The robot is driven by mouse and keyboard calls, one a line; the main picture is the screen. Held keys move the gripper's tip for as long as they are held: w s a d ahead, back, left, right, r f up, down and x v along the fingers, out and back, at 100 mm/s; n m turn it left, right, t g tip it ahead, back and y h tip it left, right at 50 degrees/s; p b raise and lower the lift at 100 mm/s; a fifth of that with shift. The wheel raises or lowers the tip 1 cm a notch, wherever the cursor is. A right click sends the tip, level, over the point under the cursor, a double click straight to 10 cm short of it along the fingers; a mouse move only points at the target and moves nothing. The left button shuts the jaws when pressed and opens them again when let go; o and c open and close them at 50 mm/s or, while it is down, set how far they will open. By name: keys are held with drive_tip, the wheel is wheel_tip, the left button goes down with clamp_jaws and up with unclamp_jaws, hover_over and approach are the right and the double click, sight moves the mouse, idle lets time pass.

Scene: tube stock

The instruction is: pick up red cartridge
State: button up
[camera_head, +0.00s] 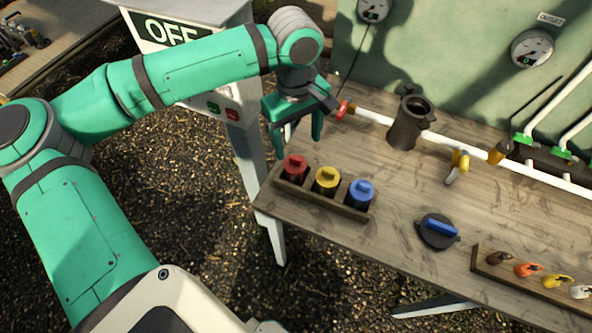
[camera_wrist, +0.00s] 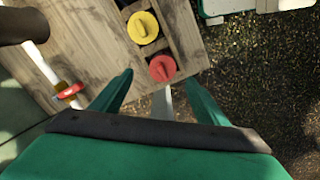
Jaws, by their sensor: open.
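The red cartridge (camera_head: 295,168) stands upright at the left end of a wooden rack (camera_head: 322,201), near the table's left edge. It also shows in the wrist view (camera_wrist: 162,68), ahead of my fingertips and roughly between them. A yellow cartridge (camera_head: 327,180) and a blue cartridge (camera_head: 361,193) stand beside it in the same rack. My gripper (camera_head: 295,142) is open and empty, above and behind the red cartridge. In the wrist view its two green fingers (camera_wrist: 160,78) are spread wide and apart from the cartridge.
Behind the rack stands a dark cylindrical pot (camera_head: 406,124) by a white pipe (camera_head: 374,117) with a red-handled valve (camera_head: 343,109). A round black lid with a blue handle (camera_head: 437,232) lies to the right. Another rack (camera_head: 533,284) holds several small coloured pieces.

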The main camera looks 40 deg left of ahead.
sight(295, 163)
drive_tip(key=shift+s+a, duration=0.25)
drive_tip(key=shift+a, duration=0.2)
drive_tip(key=shift+a+f, duration=0.1)
drive_tip(key=shift+f, duration=0.3)
drive_tip(key=f, duration=1)
drive_tip(key=shift+w+d, duration=0.1)
drive_tip(key=shift+d, duration=0.2)
drive_tip(key=shift+c, duration=0.6)
drive_tip(key=c, duration=1)
